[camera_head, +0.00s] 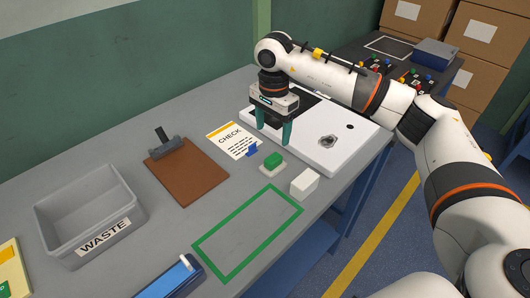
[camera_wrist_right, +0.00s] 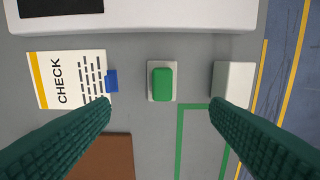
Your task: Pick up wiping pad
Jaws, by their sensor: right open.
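What looks like the wiping pad is a white base with a green block on top (camera_head: 273,160), lying on the grey bench below the white panel. It also shows in the right wrist view (camera_wrist_right: 162,84), near the middle, between and beyond the fingertips. My right gripper (camera_head: 274,142) points down with its green fingers apart and empty, above the bench near the pad's far side. In the wrist view its fingers (camera_wrist_right: 160,103) spread wider than the pad, not touching it. My left gripper is not in view.
A white block (camera_head: 304,183) sits right of the pad. A CHECK card (camera_head: 232,139) with a blue tab, a brown clipboard (camera_head: 188,175), and a grey WASTE bin (camera_head: 125,200) lie left. A white panel (camera_head: 345,145) is behind; a green outlined area (camera_head: 245,232) is clear.

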